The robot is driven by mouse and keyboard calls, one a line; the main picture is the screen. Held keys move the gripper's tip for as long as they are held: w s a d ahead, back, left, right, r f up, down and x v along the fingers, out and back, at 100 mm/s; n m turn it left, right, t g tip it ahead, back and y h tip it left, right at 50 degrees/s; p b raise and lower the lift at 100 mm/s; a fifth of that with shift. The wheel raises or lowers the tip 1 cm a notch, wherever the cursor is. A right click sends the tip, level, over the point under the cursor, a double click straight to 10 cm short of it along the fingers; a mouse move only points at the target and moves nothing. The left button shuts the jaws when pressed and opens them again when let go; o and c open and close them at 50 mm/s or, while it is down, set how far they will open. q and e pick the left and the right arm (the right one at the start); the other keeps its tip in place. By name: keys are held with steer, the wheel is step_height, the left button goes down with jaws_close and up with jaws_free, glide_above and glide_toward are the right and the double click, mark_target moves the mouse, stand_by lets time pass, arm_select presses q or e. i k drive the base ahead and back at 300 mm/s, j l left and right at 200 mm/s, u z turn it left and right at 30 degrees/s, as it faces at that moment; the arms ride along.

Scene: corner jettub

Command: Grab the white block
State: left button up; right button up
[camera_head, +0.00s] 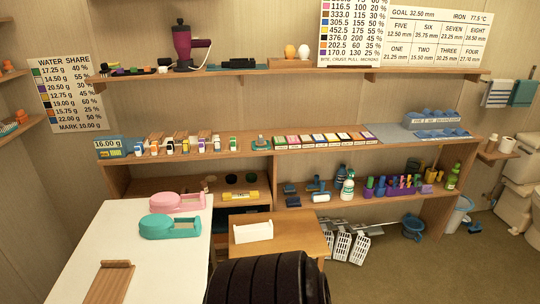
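A white block-like piece (253,231) rests on the small wooden table (285,228) in the middle of the head view. It is long and low, and its top edge looks notched or raised at the ends. I cannot tell whether it is solid or hollow. Nothing touches it except the tabletop. Neither of my grippers shows in this view.
A white table (80,255) at left holds a teal tape dispenser (169,226), a pink one (178,202) and a wooden piece (110,284). A long wooden shelf unit (385,206) with many small items stands behind. A black ribbed shape covers the small table's front edge.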

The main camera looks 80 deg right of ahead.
mark_target(261, 231)
steer(key=z, duration=2.6)
